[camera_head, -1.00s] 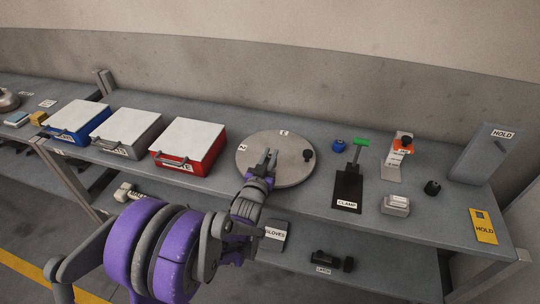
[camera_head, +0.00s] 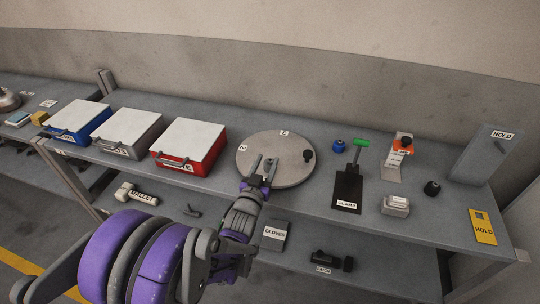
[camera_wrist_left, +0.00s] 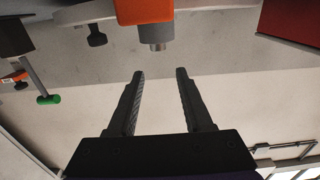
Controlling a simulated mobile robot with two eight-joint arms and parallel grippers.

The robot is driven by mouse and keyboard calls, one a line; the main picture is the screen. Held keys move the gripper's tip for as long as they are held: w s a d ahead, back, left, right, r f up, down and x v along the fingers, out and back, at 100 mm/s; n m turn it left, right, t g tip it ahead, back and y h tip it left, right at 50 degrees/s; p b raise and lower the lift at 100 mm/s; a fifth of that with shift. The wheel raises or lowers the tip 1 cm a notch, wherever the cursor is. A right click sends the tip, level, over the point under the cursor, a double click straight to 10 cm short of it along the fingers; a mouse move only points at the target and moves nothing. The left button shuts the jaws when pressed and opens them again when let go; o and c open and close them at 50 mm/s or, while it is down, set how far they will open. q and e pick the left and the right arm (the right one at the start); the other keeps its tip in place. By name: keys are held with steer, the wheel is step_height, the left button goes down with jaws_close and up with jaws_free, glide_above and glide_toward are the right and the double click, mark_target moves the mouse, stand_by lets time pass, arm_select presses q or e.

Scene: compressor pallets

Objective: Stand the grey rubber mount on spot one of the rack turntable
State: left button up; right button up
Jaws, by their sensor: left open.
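The round grey turntable (camera_head: 282,175) sits on the bench, with plates marked 2 and 3 near its rim; a plate for spot one is not visible. A small dark grey piece (camera_head: 270,161), perhaps the rubber mount, shows on it just beyond my left gripper (camera_head: 263,160), partly hidden by the fingers. A black knobbed piece (camera_head: 307,156) stands at its right rim. My left gripper is open and empty at the turntable's front edge. In the left wrist view its fingers (camera_wrist_left: 160,75) are apart, and an orange block with a grey cylindrical end (camera_wrist_left: 157,40) appears beyond them. My right gripper is not in view.
A red lidded box (camera_head: 190,145) stands left of the turntable, grey and blue ones further left. To the right are a green-handled clamp (camera_head: 348,185), a blue piece (camera_head: 339,145), an orange-topped stand (camera_head: 393,165) and a black piece (camera_head: 432,188).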

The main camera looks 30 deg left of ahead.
arm_select(q)
steer(key=s+d+f+m+g+h, duration=0.1)
steer(key=s+d+g, duration=0.3)
steer(key=s, duration=0.4)
steer(key=s+d+f+m+g+h, duration=0.1)
steer(key=s+d+f+g, duration=0.3)
steer(key=s, duration=0.5)
steer(key=s+d+f+g+h, duration=0.2)
steer(key=s+d, duration=0.4)
steer(key=s, duration=0.3)
steer(key=shift+f+m+g, duration=0.4)
steer(key=shift+f+g, duration=0.05)
steer(key=shift+g, duration=0.75)
